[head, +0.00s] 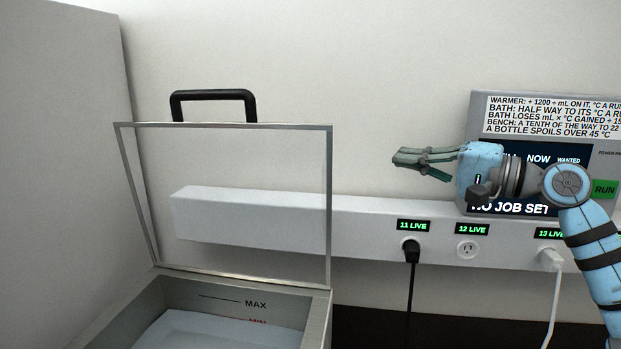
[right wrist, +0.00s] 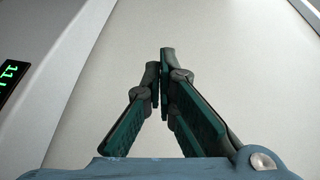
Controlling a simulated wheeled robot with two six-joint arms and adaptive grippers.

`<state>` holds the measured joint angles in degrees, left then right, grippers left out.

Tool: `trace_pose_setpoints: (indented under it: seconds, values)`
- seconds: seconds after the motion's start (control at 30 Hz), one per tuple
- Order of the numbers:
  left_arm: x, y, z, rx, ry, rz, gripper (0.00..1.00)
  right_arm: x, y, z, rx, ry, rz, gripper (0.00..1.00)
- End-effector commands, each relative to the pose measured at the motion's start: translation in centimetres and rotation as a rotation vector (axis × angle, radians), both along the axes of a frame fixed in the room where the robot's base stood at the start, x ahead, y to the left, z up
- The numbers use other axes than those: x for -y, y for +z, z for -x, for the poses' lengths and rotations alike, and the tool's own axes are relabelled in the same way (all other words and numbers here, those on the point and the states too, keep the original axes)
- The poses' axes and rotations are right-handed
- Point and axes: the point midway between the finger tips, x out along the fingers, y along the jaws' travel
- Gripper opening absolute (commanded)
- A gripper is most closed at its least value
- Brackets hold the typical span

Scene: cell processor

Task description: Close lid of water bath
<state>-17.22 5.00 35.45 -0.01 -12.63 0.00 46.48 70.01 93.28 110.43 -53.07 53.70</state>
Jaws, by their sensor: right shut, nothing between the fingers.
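The water bath (head: 318,318) stands at the lower left of the head view, with MAX and MIN marks on its inner wall. Its lid (head: 327,200) is a clear panel in a thin metal frame and stands open, nearly upright, at the back of the bath. A black handle (head: 213,94) sits on the lid's upper edge. My right gripper (head: 397,158) is to the right of the lid, apart from it, pointing left. It is shut and empty; the fingertips meet in the right wrist view (right wrist: 160,58). My left gripper is not in view.
A white socket rail (head: 365,215) runs along the wall behind the lid, with a black plug (head: 411,250) and a white plug (head: 550,259) in it. A grey panel with a screen (head: 480,165) is behind my right arm. The space between the lid and my right gripper is free.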

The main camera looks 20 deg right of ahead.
Motion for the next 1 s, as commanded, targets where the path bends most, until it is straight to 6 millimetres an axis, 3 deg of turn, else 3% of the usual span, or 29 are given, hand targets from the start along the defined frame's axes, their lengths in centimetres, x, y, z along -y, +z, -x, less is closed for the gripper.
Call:
trace_pose_setpoints:
  seconds: [0.03,0.13,0.27,0.67,0.8,1.0]
  values:
    - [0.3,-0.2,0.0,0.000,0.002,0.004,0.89,-0.8,-1.4,-0.7,-0.029,0.031,-0.056,0.00]
    - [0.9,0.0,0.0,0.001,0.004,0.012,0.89,-1.8,-2.5,-1.7,-0.060,0.061,-0.119,0.00]
    - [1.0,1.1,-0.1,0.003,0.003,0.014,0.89,-2.8,-2.2,-2.9,-0.061,0.066,-0.124,0.00]
    - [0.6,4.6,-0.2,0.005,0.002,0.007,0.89,-8.0,-1.8,-9.7,-0.061,0.068,-0.121,0.00]
    - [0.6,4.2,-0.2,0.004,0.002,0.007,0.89,-9.1,-2.5,-7.5,-0.061,0.061,-0.112,0.00]
    - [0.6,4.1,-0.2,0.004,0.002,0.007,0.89,-9.9,-2.6,-6.3,-0.062,0.062,-0.116,0.00]
